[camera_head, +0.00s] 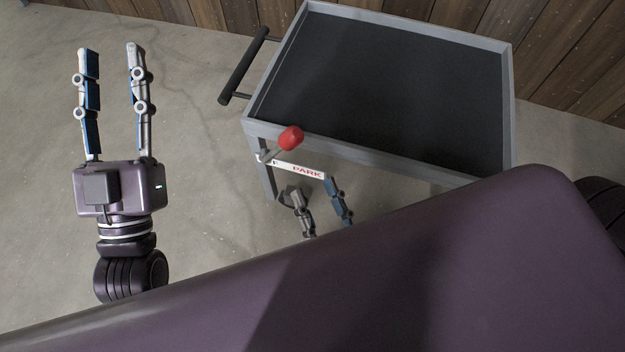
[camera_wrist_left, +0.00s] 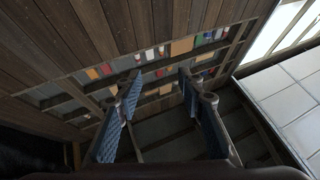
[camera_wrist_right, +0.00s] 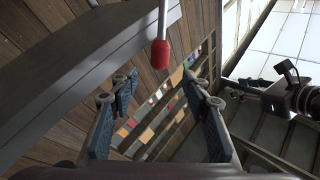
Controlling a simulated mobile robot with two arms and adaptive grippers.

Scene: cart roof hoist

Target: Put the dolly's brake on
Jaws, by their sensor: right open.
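The dolly (camera_head: 508,110) is a grey-framed cart with a dark top. On its near left corner is the brake lever, with a red knob (camera_head: 291,138) on a short grey stem that tilts up and right from its pivot. A white label reading PARK (camera_head: 306,171) runs right of the pivot. My right gripper (camera_head: 313,186) is open and empty just below the label; its wrist is hidden by my purple body. In the right wrist view the red knob (camera_wrist_right: 160,53) hangs ahead of and between the open fingers, apart from them. My left gripper (camera_head: 111,48) is open and empty, left of the dolly.
A dark push handle (camera_head: 243,67) sticks out from the dolly's left side. A plank wall (camera_head: 570,70) stands behind the dolly. Bare concrete floor (camera_head: 200,190) lies between my left gripper and the dolly. The left wrist view shows shelves with coloured items (camera_wrist_left: 180,47).

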